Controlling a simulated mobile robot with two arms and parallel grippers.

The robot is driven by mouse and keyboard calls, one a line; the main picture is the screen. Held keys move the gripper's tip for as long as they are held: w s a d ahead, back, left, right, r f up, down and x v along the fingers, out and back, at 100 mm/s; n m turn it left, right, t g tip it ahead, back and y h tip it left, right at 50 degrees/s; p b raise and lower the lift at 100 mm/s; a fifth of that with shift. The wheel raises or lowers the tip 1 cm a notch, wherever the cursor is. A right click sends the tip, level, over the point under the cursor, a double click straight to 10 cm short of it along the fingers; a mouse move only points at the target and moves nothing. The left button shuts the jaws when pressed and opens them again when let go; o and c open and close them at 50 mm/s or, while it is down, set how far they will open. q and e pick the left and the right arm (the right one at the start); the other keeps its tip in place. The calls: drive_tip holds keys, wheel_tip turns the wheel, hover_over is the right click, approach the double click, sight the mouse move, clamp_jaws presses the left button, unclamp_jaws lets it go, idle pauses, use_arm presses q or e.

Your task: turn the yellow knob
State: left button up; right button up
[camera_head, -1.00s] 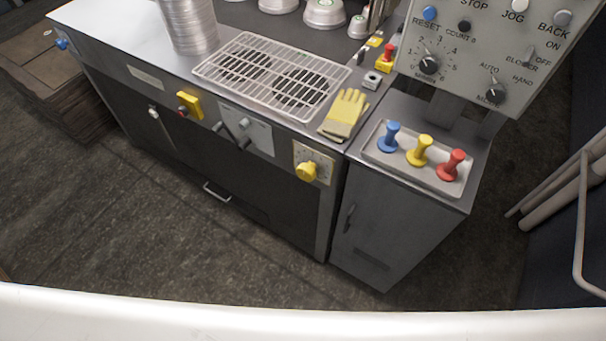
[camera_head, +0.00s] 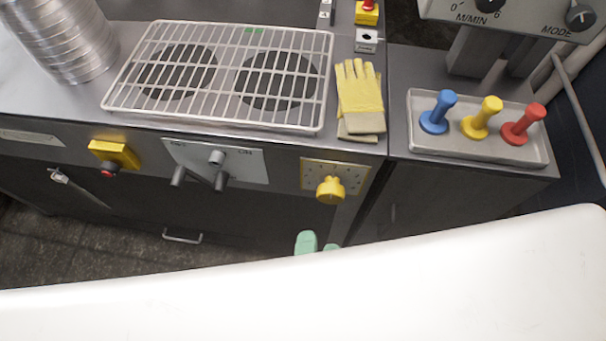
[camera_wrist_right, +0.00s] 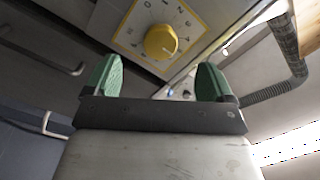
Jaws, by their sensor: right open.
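The yellow knob (camera_head: 330,190) sits on a square dial plate with a yellow border on the front face of the counter. In the right wrist view the yellow knob (camera_wrist_right: 161,42) is ahead of and above the fingertips, with numbers around it. My right gripper (camera_wrist_right: 157,82) is open and empty, its two green fingers apart and clear of the knob. In the head view the green fingertips of my right gripper (camera_head: 318,244) show just below the knob, over the edge of my white body. My left gripper is not in view.
A wire rack (camera_head: 225,75) and yellow gloves (camera_head: 360,97) lie on the counter. A tray (camera_head: 420,140) holds blue, yellow and red pegs. Levers (camera_head: 213,168) and a yellow switch box (camera_head: 115,152) project from the front left of the knob. A flexible hose (camera_wrist_right: 275,91) is at right.

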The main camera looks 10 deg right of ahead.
sight(329, 200)
drive_tip(key=shift+m+h, duration=0.6)
drive_tip(key=shift+m, duration=0.2)
drive_tip(key=w, duration=0.1)
drive_tip(key=w+d+r, duration=0.1)
drive_tip(key=w+d+p, duration=0.1)
drive_tip(key=w, duration=0.1)
drive_tip(key=shift+r, duration=0.25)
drive_tip(key=x, duration=0.6)
drive_tip(key=shift+w+f+p, duration=0.25)
drive_tip(key=shift+p, duration=0.05)
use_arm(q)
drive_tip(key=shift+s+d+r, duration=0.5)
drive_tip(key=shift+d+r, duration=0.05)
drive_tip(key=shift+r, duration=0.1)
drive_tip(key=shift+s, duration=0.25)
use_arm(e)
drive_tip(key=c, duration=0.9)
